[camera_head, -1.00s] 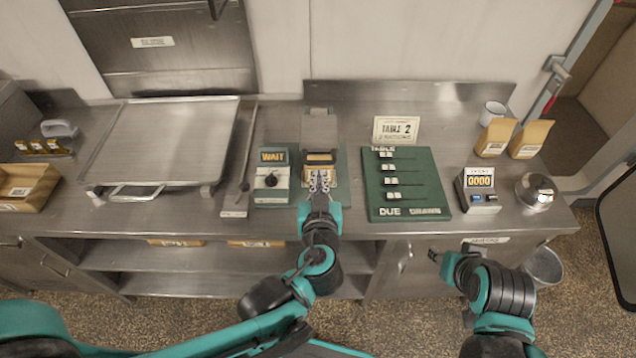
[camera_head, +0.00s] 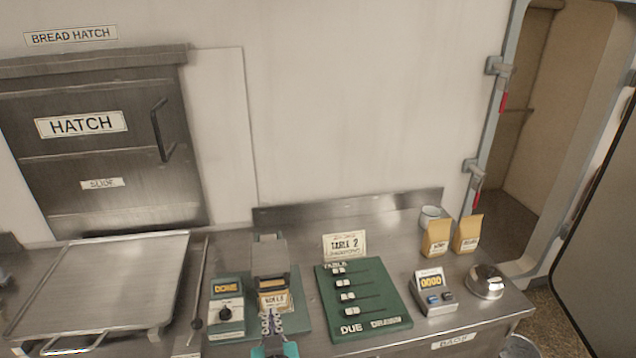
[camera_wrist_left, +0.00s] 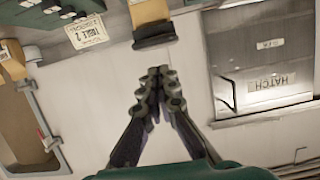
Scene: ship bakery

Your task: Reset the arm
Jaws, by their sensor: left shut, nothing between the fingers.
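My left gripper (camera_head: 272,324) shows at the bottom of the head view, in front of the small grey-topped machine (camera_head: 269,257) with a label that seems to read ROLLS. In the left wrist view its fingers (camera_wrist_left: 158,82) are together with nothing between them. That view is turned upside down, and the fingertips appear just below the dark end of a tan and black part (camera_wrist_left: 153,30). I cannot tell whether they touch it. Most of my left arm is below the head view. My right gripper is out of view.
A control box (camera_head: 226,308) with a lit display stands left of the machine. A green board (camera_head: 388,322) with several sliders, a counter box (camera_head: 434,291), a bell (camera_head: 486,281) and two paper bags (camera_head: 437,238) stand right. A large metal tray (camera_head: 105,285) is left, below the hatch (camera_head: 100,150).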

